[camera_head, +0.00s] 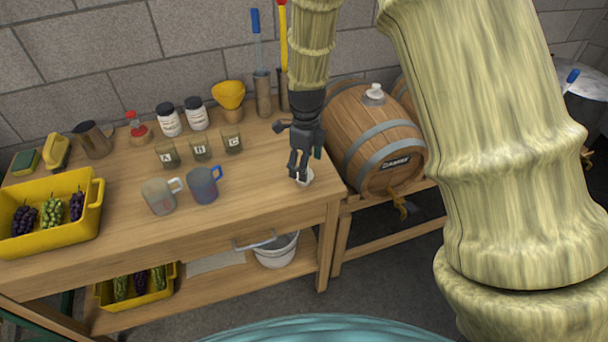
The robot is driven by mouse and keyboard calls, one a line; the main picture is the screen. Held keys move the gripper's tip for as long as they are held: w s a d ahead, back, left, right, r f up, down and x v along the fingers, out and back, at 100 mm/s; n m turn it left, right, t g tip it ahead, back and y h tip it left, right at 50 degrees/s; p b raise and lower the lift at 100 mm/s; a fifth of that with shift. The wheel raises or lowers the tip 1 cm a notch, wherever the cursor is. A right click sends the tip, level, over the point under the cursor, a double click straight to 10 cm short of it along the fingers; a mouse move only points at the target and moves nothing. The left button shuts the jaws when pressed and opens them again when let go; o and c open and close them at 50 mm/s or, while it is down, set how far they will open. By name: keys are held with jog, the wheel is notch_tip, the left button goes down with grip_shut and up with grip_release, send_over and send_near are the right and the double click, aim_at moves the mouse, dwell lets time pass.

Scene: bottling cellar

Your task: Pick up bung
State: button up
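My gripper (299,173) points down at the right end of the wooden table (262,200). Its dark fingers are low, right at a small pale thing (308,177) on the tabletop, which may be the bung. The fingers partly cover this thing. I cannot tell whether they touch it or are closed on it. Another whitish, stopper-like piece (374,94) sits on top of the wooden barrel (362,135), to the right of my gripper.
Two mugs (160,197) (203,186) and several small lettered jars (200,148) stand left of my gripper. A yellow funnel (229,94) and tall holders (263,95) stand behind. A yellow crate (62,235) with grapes is at far left. Bare tabletop lies between mugs and gripper.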

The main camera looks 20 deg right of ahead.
jog(key=f, duration=0.2)
jog(key=f+p, duration=0.1)
jog(key=shift+w+a, duration=0.2)
jog(key=shift+a, duration=0.05)
jog(key=shift+f, duration=0.8)
jog(key=c, duration=1.1)
